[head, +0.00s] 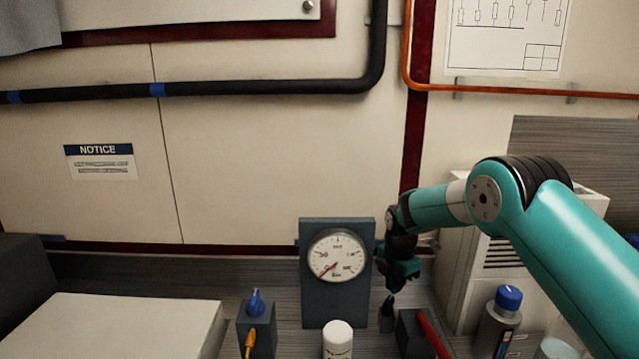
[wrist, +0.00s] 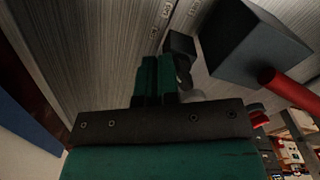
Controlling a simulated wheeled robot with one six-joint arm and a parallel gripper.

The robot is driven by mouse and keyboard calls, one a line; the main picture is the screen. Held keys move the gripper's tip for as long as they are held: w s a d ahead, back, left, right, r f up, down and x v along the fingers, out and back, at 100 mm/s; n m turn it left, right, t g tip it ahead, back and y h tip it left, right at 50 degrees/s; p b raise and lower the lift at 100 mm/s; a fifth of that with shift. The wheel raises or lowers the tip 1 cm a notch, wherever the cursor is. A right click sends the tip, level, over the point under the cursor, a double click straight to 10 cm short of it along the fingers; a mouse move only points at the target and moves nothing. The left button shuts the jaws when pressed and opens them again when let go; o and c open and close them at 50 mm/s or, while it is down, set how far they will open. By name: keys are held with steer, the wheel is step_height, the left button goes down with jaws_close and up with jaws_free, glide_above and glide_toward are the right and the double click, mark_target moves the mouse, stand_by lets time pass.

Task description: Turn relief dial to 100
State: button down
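A dark upright knob (head: 387,314), which looks like the relief dial, stands on the counter right of the gauge panel. In the wrist view a small dark block (wrist: 180,43), apparently this knob, is just beyond my fingertips, with small printed marks beside it too blurred to read. My gripper (head: 393,284) hangs above the knob, pointing down. In the wrist view its two teal fingers (wrist: 157,62) are close together with nothing visible between them. A white round gauge (head: 337,255) on a blue-grey panel has its red needle pointing lower left.
A dark box with a red lever (head: 432,333) stands close right of the knob; it also shows in the wrist view (wrist: 255,48).

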mark_target(388, 307)
steer(key=shift+s+f, duration=0.2)
steer(key=shift+f, duration=0.6)
step_height(388, 307, up, 6)
steer(key=p, duration=0.3)
steer(key=shift+w+d+r, duration=0.2)
steer(key=shift+w+r, duration=0.05)
steer(key=shift+w, duration=0.05)
steer(key=s+d+r+m+p, duration=0.1)
steer(key=s+m+p, duration=0.3)
steer(key=s+m, duration=0.15)
steer(key=shift+m, duration=0.25)
steer(key=f+b, duration=0.1)
steer(key=f, duration=0.1)
steer(key=f+b, duration=0.3)
steer(key=f, duration=0.2)
steer(key=shift+w+b, duration=0.3)
steer(key=shift+w, duration=0.1)
